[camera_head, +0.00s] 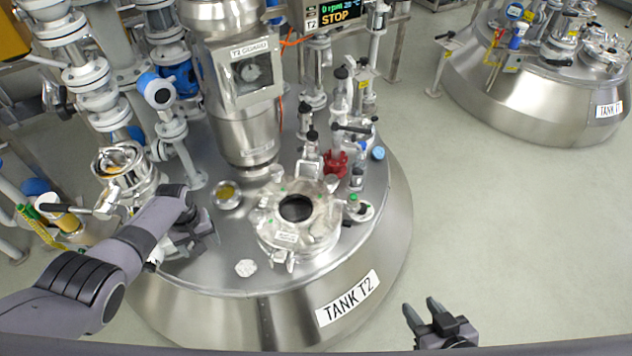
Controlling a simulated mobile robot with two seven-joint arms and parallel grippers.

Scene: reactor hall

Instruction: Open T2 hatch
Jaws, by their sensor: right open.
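Tank T2 (345,285) is a large steel vessel with a domed top, marked by a "TANK T2" label on its side. The T2 hatch (322,222) is a round metal cover near the front right of the top, with a dark round centre and fittings with green dots around its rim. It looks shut. My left gripper (203,232) is over the left part of the tank top, apart from the hatch; its fingers are too unclear to read. My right gripper (420,304) is open and empty, over the floor to the right of the tank, below and right of the hatch.
A red fitting (336,163) and upright valves stand close behind. Pipework (95,85) crowds the left. Tank T1 (540,100) is far right. The floor (500,220) at right is clear.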

